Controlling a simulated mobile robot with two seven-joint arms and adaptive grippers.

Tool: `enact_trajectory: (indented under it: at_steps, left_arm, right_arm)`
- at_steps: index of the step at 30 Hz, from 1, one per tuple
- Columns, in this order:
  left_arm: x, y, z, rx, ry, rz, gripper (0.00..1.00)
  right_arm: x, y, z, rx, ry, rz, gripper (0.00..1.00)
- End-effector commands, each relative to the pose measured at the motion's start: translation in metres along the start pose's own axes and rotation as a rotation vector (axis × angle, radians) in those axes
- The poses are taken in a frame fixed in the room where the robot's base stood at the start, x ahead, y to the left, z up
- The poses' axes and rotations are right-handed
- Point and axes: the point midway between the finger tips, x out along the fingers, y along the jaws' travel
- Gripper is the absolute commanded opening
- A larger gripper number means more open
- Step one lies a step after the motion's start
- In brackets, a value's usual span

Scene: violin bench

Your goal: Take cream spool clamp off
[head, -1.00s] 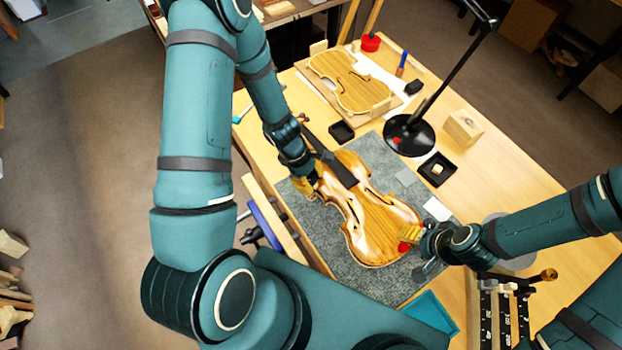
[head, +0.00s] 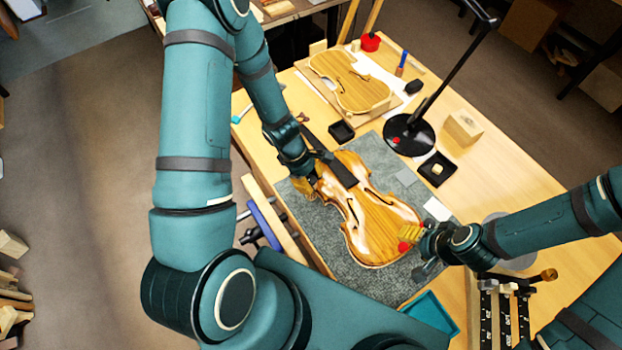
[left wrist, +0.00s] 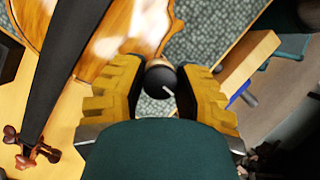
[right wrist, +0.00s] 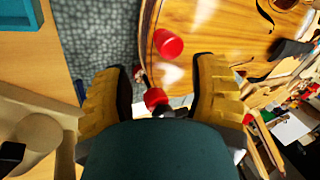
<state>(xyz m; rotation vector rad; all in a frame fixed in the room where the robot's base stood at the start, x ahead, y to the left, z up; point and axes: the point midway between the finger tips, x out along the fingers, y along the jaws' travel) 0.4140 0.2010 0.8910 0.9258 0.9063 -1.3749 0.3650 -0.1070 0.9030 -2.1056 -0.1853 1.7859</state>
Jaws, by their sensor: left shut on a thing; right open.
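The violin (head: 372,226) lies belly up on a grey mat. My left gripper (head: 304,187) is at its left edge, near the neck end. In the left wrist view, my left gripper (left wrist: 163,72) is shut on a small clamp (left wrist: 160,80), dark with a pale cream part, beside the violin's edge. Most of the clamp is hidden. My right gripper (head: 411,236) is at the lower right edge of the violin. In the right wrist view, its open fingers (right wrist: 160,68) stand either side of a red spool clamp (right wrist: 168,42) at the violin's edge.
A black lamp (head: 409,135) stands on the bench behind the violin, with a small black tray (head: 438,169) near it. A second violin plate (head: 350,82) lies at the back. A blue tray (head: 432,315) and a clamp rack (head: 502,315) are at the front right.

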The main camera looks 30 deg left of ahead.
Motion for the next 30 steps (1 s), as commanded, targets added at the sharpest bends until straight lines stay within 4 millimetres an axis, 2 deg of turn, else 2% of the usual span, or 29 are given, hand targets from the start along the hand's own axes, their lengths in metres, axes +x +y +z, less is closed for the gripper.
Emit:
enact_trajectory:
  at_steps: [30]
  left_arm:
    - [-0.0006,-0.0114,-0.0062,-0.005,0.002,-0.006,0.0]
  right_arm:
    - [0.0043,0.0016,0.0006,0.0,0.0,0.0,0.59]
